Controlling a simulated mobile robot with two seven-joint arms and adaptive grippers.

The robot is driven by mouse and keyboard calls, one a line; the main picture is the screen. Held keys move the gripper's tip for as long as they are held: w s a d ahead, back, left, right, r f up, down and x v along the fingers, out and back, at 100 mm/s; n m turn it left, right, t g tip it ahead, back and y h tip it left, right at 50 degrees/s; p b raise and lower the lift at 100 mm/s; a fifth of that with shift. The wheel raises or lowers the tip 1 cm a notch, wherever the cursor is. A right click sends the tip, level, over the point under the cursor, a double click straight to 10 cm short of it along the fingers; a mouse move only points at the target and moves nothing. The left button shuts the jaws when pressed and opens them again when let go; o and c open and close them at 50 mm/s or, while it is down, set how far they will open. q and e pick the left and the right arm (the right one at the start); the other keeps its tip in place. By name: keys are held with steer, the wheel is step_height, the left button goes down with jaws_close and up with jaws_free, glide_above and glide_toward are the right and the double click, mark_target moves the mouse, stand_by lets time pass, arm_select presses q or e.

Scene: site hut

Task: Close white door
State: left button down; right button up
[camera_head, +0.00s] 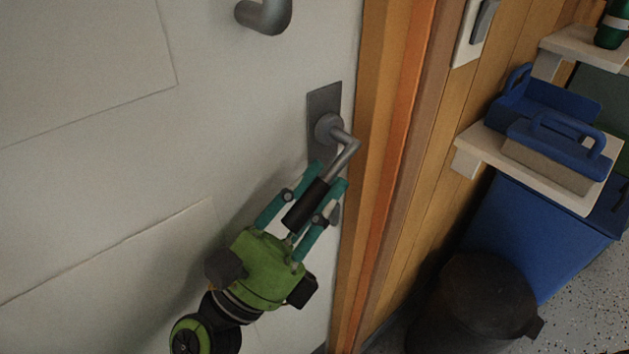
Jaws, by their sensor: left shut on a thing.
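The white door (130,200) fills the left and middle of the head view, with its edge close beside the wooden frame. I cannot tell whether a narrow gap is left there. A grey metal lever handle (346,148) sits on a dark plate (323,101) near that edge. My left gripper (330,174), green with teal fingers, reaches up from below and is shut on the lever handle, one finger on each side. A black cylinder shows between the fingers. My right gripper is not in view.
A grey curved bar (265,14) is on the door above. The orange-brown door frame (385,150) runs beside it. To the right are a light switch (474,30), a shelf (482,150) with blue-handled tools (555,140), a blue container (535,230) and a black bin (480,300).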

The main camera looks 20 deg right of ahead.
arm_select(q)
steer(key=c, duration=1.1)
jaws_free()
steer(key=shift+s+d+f+m+g+h, duration=0.1)
steer(key=shift+s+d+m+g+h, duration=0.15)
steer(key=shift+s+g, duration=0.2)
steer(key=shift+s+d+f+m+g+h, duration=0.15)
steer(key=shift+s+m+g, duration=0.1)
steer(key=shift+s+g, duration=0.15)
steer(key=v, duration=1.1)
steer(key=shift+s+a, duration=0.35)
steer(key=shift+s, duration=0.2)
